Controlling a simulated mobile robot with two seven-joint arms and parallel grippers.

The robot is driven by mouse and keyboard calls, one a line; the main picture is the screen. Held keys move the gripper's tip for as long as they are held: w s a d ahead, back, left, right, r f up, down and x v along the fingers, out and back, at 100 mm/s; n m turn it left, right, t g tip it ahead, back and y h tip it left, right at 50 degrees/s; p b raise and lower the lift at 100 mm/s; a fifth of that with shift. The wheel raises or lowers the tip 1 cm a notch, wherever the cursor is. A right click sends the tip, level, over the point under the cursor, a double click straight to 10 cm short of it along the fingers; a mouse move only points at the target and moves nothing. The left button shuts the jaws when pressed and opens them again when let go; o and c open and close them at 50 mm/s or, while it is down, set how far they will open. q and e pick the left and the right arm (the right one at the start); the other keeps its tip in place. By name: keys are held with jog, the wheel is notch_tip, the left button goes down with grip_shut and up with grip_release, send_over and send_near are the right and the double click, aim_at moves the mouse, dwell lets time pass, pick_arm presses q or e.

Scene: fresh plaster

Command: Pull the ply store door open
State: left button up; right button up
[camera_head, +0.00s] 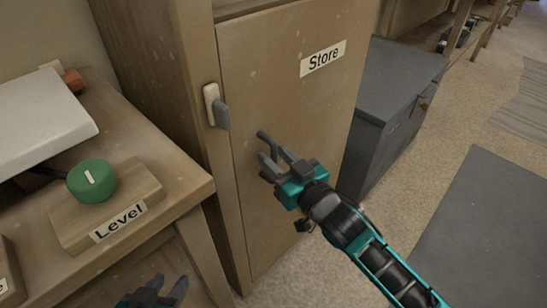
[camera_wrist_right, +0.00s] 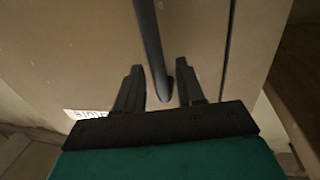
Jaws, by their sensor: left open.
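The ply store door (camera_head: 285,80), a brown panel with a "Store" label, looks shut in its cabinet frame. A dark bar handle (camera_head: 264,137) stands on it, partly hidden behind my right gripper (camera_head: 278,162). In the right wrist view the handle (camera_wrist_right: 152,50) runs down from the top edge, and its end lies between the two spread fingers of my right gripper (camera_wrist_right: 158,88). The fingers look open, with gaps on both sides; I cannot tell whether one touches the handle. My left gripper (camera_head: 163,290) is open and empty at the bottom edge, low beside the bench.
A pale latch with a grey lever (camera_head: 216,106) sits at the door's left edge. At left, a bench holds a green knob (camera_head: 91,181) on a "Level" block (camera_head: 105,212). A grey cabinet (camera_head: 392,90) stands right of the door.

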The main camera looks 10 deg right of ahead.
jog(key=shift+w+a, duration=0.25)
jog(key=shift+w, duration=0.3)
jog(key=shift+c, duration=0.3)
grip_shut()
